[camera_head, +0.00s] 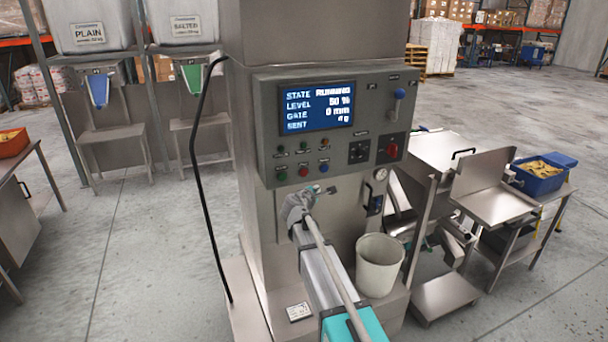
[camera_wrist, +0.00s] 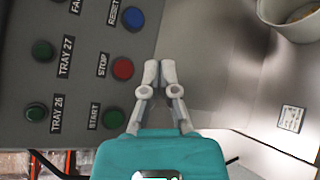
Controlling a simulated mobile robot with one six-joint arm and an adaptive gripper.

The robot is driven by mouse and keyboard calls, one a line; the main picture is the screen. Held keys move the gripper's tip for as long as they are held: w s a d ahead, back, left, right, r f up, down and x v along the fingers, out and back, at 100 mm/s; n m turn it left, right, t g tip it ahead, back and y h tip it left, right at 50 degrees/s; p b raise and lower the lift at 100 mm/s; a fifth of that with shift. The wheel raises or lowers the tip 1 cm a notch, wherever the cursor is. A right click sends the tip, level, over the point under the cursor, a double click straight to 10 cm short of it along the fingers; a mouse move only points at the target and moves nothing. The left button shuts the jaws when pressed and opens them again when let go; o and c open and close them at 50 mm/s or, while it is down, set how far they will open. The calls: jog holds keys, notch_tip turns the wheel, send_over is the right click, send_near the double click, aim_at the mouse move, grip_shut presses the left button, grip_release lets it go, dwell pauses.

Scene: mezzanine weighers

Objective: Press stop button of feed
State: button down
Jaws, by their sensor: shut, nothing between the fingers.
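The red stop button (camera_wrist: 122,69) sits on the grey panel beside a STOP label, between the green start button (camera_wrist: 113,118) and the blue reset button (camera_wrist: 133,18). In the head view the stop button (camera_head: 303,171) is in the lower row under the screen (camera_head: 317,107), which reads STATE RUNNING, LEVEL 50 %, GATE 0 mm. My gripper (camera_wrist: 159,71) is shut and empty. In the wrist view its fingertips appear just right of the stop button, without visible contact. Their distance from the panel cannot be told. In the head view my arm reaches up below the panel.
A blue-handled lever (camera_head: 399,94), a black selector (camera_head: 359,151) and a larger red knob (camera_head: 392,150) are also on the panel (camera_head: 262,100). A pale bucket (camera_head: 380,265) stands below. A black cable (camera_head: 196,150) hangs at the left. Open floor lies to the left.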

aim_at(307, 174)
jog(key=shift+w, duration=0.1)
jog(key=shift+w+a, duration=0.45)
jog(key=shift+w, duration=0.9)
jog(key=shift+w+a, duration=0.45)
jog(key=shift+w, duration=0.95)
jog(key=shift+w+a, duration=0.45)
jog(key=shift+w, duration=0.9)
jog(key=shift+w+a, duration=0.25)
jog(key=shift+w, duration=0.55)
jog(key=shift+s, duration=0.2)
jog(key=shift+s+d, duration=0.25)
jog(key=shift+s, duration=0.35)
jog(key=shift+s, duration=0.1)
jog(key=shift+s+d, duration=0.25)
jog(key=shift+s, duration=0.5)
jog(key=shift+s+d, duration=0.3)
jog(key=shift+s, duration=0.5)
jog(key=shift+s+d, duration=0.25)
jog(key=shift+s, duration=0.5)
jog(key=shift+f, duration=0.1)
